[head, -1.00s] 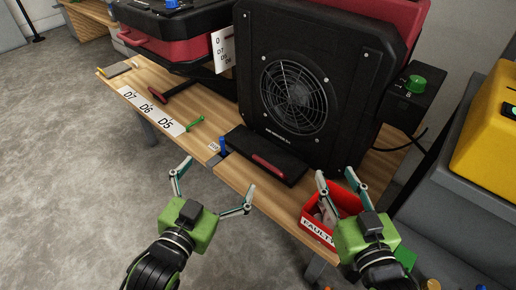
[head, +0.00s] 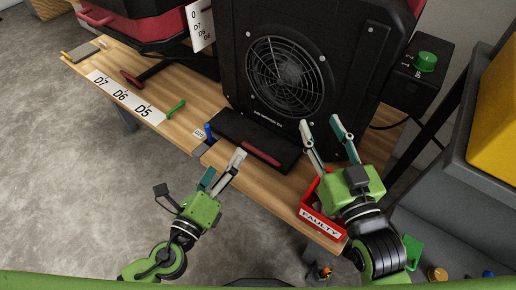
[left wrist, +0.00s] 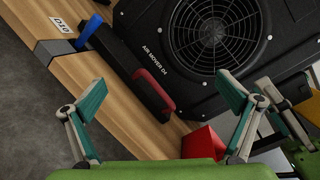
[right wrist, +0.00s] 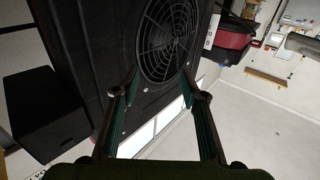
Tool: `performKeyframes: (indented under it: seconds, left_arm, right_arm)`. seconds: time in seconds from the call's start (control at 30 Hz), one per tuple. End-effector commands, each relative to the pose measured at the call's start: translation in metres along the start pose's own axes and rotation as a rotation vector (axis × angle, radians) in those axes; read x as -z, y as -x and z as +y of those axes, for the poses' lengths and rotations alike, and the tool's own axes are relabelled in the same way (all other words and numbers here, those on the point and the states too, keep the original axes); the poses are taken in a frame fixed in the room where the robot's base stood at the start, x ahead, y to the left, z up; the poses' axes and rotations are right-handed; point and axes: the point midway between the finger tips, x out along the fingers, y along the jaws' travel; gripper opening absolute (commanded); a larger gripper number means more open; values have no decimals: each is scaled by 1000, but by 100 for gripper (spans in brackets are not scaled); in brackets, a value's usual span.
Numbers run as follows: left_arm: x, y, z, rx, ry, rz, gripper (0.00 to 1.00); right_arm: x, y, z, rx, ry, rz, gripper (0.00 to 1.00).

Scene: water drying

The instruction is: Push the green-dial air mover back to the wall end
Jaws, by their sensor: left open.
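The black air mover (head: 345,75) with a round fan grille stands upright on the wooden bench. A box with a green dial (head: 427,62) shows at its right side. Its black foot with a red grip (head: 261,152) faces me. My left gripper (head: 222,178) is open and empty, just off the bench's front edge below the foot. My right gripper (head: 322,128) is open with its fingertips close to the lower right of the front panel; I cannot tell whether they touch. The right wrist view shows the panel (right wrist: 95,60) very near.
A red FAULTY bin (head: 322,220) sits at the bench's front right, beneath my right gripper. A label strip D7 to D5 (head: 125,97), a green lever (head: 176,109) and a blue peg (head: 208,131) lie left of the foot. Another red-black machine (head: 135,30) stands further left.

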Motion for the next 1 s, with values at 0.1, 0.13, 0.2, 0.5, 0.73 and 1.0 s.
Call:
performKeyframes:
  seconds: [0.1,0.13,0.2,0.5,0.73,1.0]
  left_arm:
    - [17,11,12,85,-395,49,100]
    - [20,14,15,107,-480,58,100]
    - [29,21,20,156,-649,78,100]
    - [44,32,30,252,-933,107,100]
    - [51,-3,22,253,-927,102,100]
    - [62,-59,12,251,-926,104,100]
  right_arm:
    - [5,0,-1,1,0,28,40]
    - [6,0,-1,2,0,33,40]
    - [10,0,-1,2,0,49,40]
    - [18,-2,-1,3,1,81,40]
    - [14,-2,-1,3,1,58,40]
    - [4,-2,0,1,2,11,40]
